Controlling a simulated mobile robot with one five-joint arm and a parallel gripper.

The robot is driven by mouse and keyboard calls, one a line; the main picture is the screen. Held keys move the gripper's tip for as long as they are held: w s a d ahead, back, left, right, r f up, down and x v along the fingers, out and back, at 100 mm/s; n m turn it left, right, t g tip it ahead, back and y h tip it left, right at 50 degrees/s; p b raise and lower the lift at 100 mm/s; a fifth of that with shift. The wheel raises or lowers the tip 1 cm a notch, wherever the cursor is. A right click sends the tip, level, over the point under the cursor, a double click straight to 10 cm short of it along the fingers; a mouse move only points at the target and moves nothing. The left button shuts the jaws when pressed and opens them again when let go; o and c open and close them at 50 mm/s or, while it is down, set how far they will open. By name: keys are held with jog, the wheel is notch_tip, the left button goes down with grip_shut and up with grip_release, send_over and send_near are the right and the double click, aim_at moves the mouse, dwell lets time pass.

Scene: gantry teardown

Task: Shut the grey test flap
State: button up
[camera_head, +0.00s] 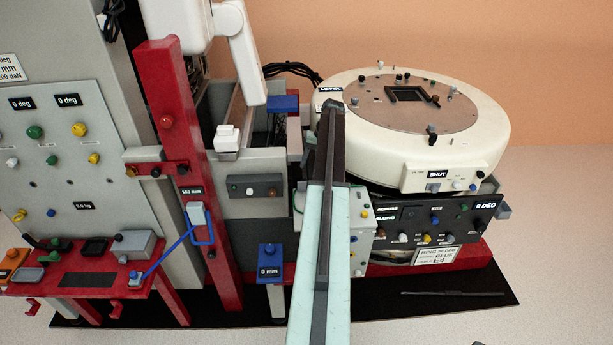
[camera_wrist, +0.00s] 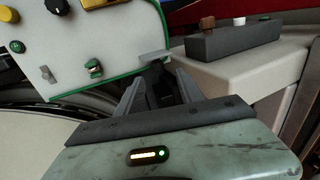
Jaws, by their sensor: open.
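I cannot pick out the grey test flap with certainty. In the wrist view a small flat grey tab (camera_wrist: 155,56) sits at the lower right corner of a white panel with a green edge (camera_wrist: 95,45). It lies just beyond my gripper (camera_wrist: 160,77), whose two dark fingers stand apart. A dark part shows between the fingers, and I cannot tell whether they touch it. In the head view my arm reaches up the middle and its far end lies against the cream ring housing (camera_head: 480,128). The fingers cannot be made out there.
A dark grey block with brown and white knobs (camera_wrist: 235,40) is close on the right in the wrist view. In the head view a red post (camera_head: 190,200) and a red side table (camera_head: 50,270) stand left. A black panel (camera_head: 440,222) sits below the ring.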

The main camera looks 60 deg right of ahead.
aim_at(306, 179)
jog(key=b+x, duration=0.7)
jog(key=x, duration=0.1)
jog(key=shift+s+d+b, duration=0.25)
jog(key=shift+b, duration=0.1)
jog(key=shift+r, duration=0.1)
